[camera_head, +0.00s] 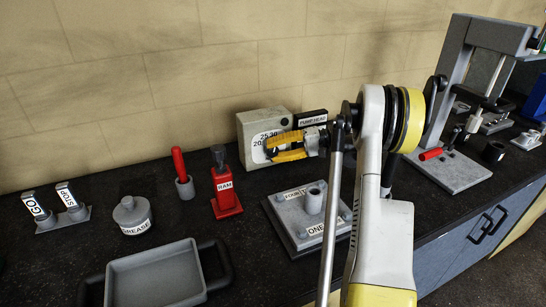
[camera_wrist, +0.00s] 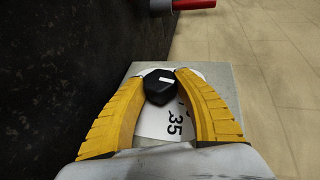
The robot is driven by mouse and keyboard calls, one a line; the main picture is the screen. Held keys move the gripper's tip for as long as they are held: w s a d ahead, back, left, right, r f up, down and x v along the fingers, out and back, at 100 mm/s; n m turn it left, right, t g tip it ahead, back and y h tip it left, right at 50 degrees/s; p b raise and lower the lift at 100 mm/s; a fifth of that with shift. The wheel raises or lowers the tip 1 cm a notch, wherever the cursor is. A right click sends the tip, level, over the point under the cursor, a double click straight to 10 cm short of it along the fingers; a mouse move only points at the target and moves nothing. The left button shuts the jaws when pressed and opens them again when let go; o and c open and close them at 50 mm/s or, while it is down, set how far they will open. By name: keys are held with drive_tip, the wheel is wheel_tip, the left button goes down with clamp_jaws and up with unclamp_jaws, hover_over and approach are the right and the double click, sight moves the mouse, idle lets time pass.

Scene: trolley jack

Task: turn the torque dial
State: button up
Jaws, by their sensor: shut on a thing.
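The torque dial is a pale grey box (camera_head: 257,118) with a white numbered face, standing against the back wall. Its face shows 20, 25 and 30 in the head view, and 35 on the white face (camera_wrist: 152,128) in the wrist view. My gripper (camera_head: 270,149) reaches the dial from the right with its yellow fingers. In the wrist view the fingers are shut around a black knob (camera_wrist: 160,88) with a white mark on its top. The fingers hide part of the face and the number at the mark cannot be told.
A red RAM block (camera_head: 225,190), a red-handled tool (camera_head: 181,170), a GREASE pot (camera_head: 132,214) and GO and STOP switches (camera_head: 62,207) stand left. A grey tray (camera_head: 157,277) and a labelled plate (camera_head: 295,222) lie in front. A press (camera_head: 452,120) stands right.

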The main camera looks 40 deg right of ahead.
sight(272, 124)
drive_tip(key=shift+f+y+b, duration=0.15)
drive_tip(key=shift+y+b, duration=0.2)
drive_tip(key=shift+y, duration=0.15)
drive_tip(key=shift+t, duration=0.3)
drive_tip(key=o, duration=1.2)
drive_tip(key=shift+a, duration=0.1)
drive_tip(key=o, duration=0.3)
drive_tip(key=shift+m, duration=0.3)
drive_tip(key=r, duration=0.5)
drive_tip(key=d+r, duration=0.1)
drive_tip(key=r, duration=0.2)
drive_tip(key=shift+r, duration=0.1)
drive_tip(key=shift+w+a+r, duration=0.1)
drive_tip(key=shift+a+r, duration=0.75)
drive_tip(key=shift+r, duration=0.2)
drive_tip(key=c, duration=0.3)
drive_tip(key=shift+d, duration=0.25)
